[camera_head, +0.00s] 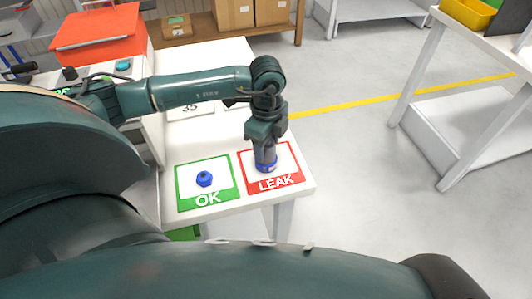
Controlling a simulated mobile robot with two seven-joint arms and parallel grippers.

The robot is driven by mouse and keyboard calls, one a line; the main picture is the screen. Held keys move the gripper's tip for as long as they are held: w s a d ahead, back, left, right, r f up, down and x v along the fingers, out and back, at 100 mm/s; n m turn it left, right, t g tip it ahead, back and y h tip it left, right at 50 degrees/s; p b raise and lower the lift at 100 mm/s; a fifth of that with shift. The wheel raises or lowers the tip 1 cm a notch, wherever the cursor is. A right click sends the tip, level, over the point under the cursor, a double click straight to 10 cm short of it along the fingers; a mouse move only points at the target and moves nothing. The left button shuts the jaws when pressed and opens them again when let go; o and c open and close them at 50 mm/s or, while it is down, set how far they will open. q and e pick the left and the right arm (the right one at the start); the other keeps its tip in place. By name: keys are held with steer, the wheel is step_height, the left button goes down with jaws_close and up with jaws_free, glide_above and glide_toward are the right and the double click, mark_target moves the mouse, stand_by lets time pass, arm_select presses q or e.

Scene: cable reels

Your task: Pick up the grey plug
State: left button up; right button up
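My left gripper (265,145) points straight down over the red-bordered LEAK card (279,183), at the right end of the white table. A dark grey, cylinder-like part with a blue ring (266,168) at its foot shows under it, at the card. I cannot tell whether this is the grey plug or whether the fingers are closed on it. No other grey plug can be made out. A small blue part (204,179) sits on the green-bordered OK card (221,195), left of the gripper. My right gripper is not in view.
The white table (302,185) ends just right of the LEAK card. An orange-red box (98,35) stands at the back left. Cardboard boxes (233,14) sit on a wooden shelf behind. A white bench (440,110) stands at the right, with open floor between.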

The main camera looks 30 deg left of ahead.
arm_select(q)
steer(key=c, duration=0.8)
